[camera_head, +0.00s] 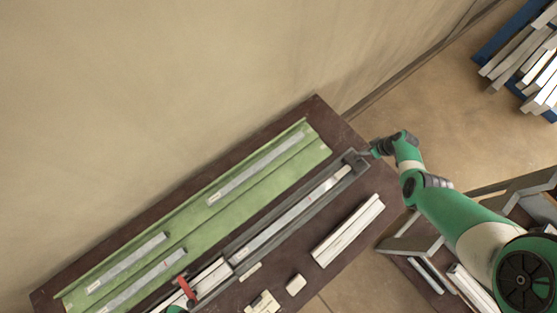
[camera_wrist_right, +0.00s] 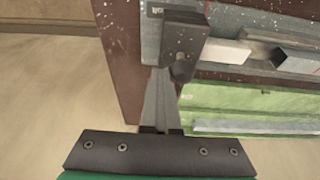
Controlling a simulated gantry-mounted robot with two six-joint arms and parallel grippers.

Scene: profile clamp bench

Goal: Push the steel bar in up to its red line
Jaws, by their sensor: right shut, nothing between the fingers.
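The long steel bar (camera_head: 285,222) lies in a dark grey channel (camera_head: 362,162) along the bench. A small reddish mark shows on its upper right part, too small to read exactly. A red lever (camera_head: 186,288) stands at the lower left end of the channel. My right gripper (camera_head: 367,154) is shut and empty at the channel's upper right end. In the right wrist view my fingers (camera_wrist_right: 163,95) point at a dark block (camera_wrist_right: 185,42) with a bolt; whether they touch it is unclear. My left gripper is not in view; only a green sliver shows at the bottom edge.
A green tray (camera_head: 222,215) with several grey bars lies behind the channel. A white profile (camera_head: 348,230) and small pale blocks (camera_head: 295,284) lie on the front of the dark bench (camera_head: 330,118). Racks with profiles (camera_head: 525,60) stand at the right.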

